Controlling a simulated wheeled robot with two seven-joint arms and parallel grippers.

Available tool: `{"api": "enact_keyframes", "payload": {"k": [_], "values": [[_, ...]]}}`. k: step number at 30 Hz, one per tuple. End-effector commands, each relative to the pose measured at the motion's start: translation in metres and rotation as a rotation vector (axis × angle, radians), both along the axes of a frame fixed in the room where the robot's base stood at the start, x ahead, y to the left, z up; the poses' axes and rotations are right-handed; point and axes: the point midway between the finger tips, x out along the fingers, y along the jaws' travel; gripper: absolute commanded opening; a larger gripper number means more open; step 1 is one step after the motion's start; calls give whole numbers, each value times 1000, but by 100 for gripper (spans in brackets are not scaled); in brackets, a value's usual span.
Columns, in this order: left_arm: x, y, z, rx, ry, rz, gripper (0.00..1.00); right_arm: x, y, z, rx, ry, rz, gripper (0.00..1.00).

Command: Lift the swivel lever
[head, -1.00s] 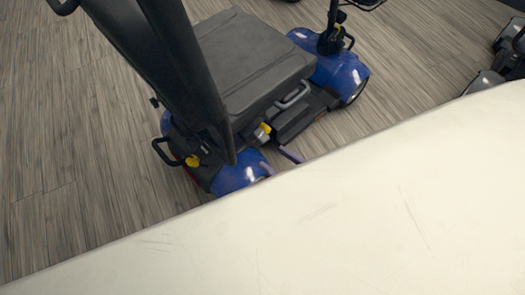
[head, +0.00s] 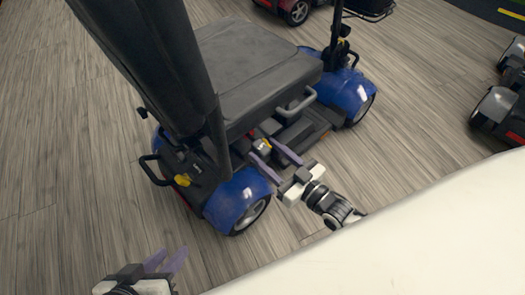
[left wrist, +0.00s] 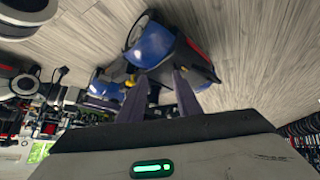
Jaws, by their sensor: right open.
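A blue mobility scooter (head: 238,198) with a dark grey seat (head: 255,75) stands in the head view. My left gripper (head: 170,253) is open and empty over the floor at the bottom left, apart from the scooter. Its fingers also show in the left wrist view (left wrist: 158,76), with the blue scooter (left wrist: 152,43) beyond them.
Another scooter (head: 495,108) stands at the right edge. The wood-look floor (head: 60,170) is clear at left.

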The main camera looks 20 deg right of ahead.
Motion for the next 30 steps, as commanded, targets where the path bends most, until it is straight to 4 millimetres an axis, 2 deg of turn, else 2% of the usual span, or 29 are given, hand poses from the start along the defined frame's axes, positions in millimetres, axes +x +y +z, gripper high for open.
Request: {"api": "enact_keyframes", "payload": {"k": [3,6,15,23,24,30], "values": [[2,-3,2,-16,-13,2,31,14,4,-1,0,-1,0,47],[2,-4,4,-24,-20,2,31,19,6,-1,-1,0,0,47],[3,-4,6,-28,-24,2,31,21,7,0,-1,1,0,47],[3,-4,6,-27,-24,3,31,20,7,0,-1,1,0,3],[3,-4,6,-27,-24,3,31,20,7,0,-1,1,0,0],[4,-3,13,-26,-28,9,31,20,7,5,-5,10,0,0]]}}
